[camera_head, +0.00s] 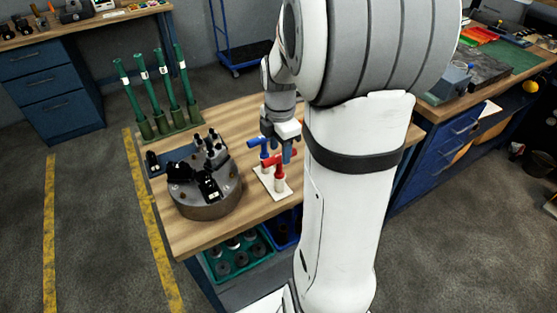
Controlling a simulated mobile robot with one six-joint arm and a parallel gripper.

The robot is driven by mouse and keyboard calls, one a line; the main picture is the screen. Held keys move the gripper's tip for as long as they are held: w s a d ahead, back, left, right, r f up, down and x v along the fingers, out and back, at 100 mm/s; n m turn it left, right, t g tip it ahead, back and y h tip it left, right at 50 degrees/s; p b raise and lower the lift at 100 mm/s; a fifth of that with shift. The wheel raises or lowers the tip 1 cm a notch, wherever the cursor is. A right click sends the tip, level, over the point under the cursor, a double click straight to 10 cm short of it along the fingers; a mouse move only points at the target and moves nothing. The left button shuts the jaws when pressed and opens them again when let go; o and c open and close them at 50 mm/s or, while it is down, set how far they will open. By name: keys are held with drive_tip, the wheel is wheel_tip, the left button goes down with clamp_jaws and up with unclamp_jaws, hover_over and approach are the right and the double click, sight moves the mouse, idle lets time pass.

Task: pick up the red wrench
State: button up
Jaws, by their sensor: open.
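The red wrench (279,180) is T-shaped and stands upright in a white holder (268,182) on the wooden bench. A blue wrench (264,149) of the same kind stands just behind it in the holder. My gripper (283,148) points down, open, just above and behind the red wrench, close to the blue one. The red wrench does not appear to be between the fingers. Whether a finger touches either wrench cannot be told. My arm hides the area right of the holder.
A round metal chuck (205,200) with black jaws stands left of the holder on the bench (235,118). Several green upright rods (160,90) stand in a rack at the back left. Crates (240,262) sit below the bench top. Another bench (470,100) stands at right.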

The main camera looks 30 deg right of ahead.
sight(279, 155)
wheel_tip(279, 155, down, 4)
drive_tip(key=shift+r, duration=0.25)
drive_tip(key=shift+a, duration=0.1)
clamp_jaws()
idle(0.4)
